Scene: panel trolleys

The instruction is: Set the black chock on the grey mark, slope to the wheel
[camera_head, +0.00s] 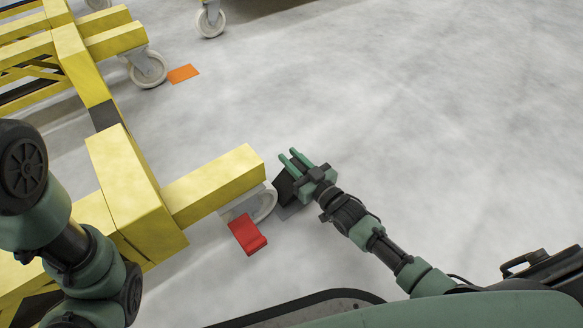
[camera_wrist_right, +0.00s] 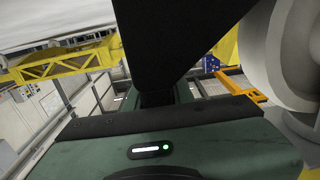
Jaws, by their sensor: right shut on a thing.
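The black chock (camera_head: 283,187) is held in my right gripper (camera_head: 291,157), just right of the near trolley wheel (camera_head: 262,207). In the right wrist view the chock is a large dark wedge shape (camera_wrist_right: 180,35) close to the camera, with the pale wheel (camera_wrist_right: 280,50) to its right. The grey mark (camera_head: 289,211) shows on the floor below the chock, partly covered by it. I cannot tell whether the chock touches the floor or which way its slope faces. My left arm shows at the left of the head view, but its gripper does not.
A red chock (camera_head: 247,234) lies on the near side of the wheel. The yellow trolley frame (camera_head: 213,184) overhangs the wheel. The floor to the right is clear.

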